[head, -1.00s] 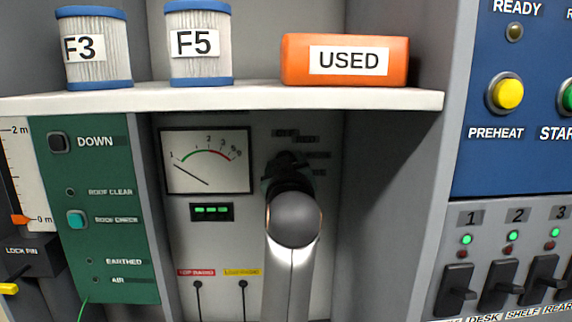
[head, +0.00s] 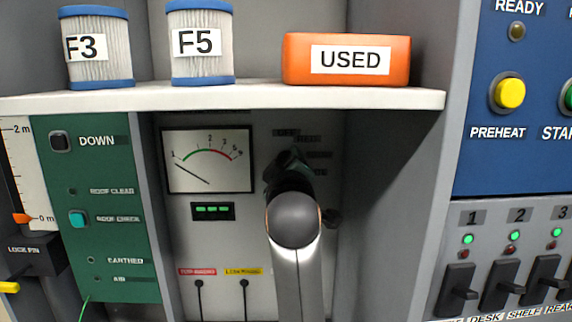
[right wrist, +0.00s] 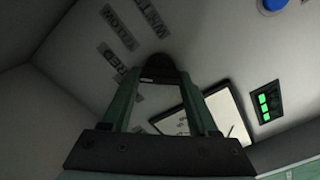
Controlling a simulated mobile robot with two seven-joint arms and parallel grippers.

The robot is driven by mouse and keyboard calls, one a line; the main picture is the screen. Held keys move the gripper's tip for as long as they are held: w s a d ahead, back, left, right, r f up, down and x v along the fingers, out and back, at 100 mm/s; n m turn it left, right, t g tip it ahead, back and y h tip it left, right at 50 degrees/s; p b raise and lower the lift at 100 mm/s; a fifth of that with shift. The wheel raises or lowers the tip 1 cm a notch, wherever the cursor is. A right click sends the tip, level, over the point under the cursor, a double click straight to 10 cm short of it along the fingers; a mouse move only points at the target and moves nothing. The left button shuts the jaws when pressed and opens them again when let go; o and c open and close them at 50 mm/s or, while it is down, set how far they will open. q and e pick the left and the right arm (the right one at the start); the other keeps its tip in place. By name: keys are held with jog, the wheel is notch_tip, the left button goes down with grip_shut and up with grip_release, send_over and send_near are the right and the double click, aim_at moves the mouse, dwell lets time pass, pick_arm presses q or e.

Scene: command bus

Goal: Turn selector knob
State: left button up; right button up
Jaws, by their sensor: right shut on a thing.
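The selector knob is a small dark knob on the grey back panel of the recess under the shelf. In the head view it is mostly hidden behind my right gripper (head: 287,166). In the right wrist view the dark knob (right wrist: 160,66) lies between the green fingertips of my right gripper (right wrist: 160,88), which are shut on it. Small label plates surround the knob; they are dim and tilted in the wrist view, and I cannot tell which one the knob points at. My left gripper is not in view.
A white shelf (head: 230,97) overhangs the recess, carrying two filters (head: 99,65) and an orange USED box (head: 300,68). A meter (head: 208,160) and green-lit display (head: 213,211) are left of my arm. The recess side wall (head: 390,190) stands at right, before the switches (head: 500,283).

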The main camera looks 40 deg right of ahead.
dwell(0.3)
jog(key=o, duration=1.4)
jog(key=b+v, duration=0.5)
jog(key=v, duration=0.7)
jog(key=shift+s+a+b, duration=0.2)
jog(key=shift+b, duration=0.15)
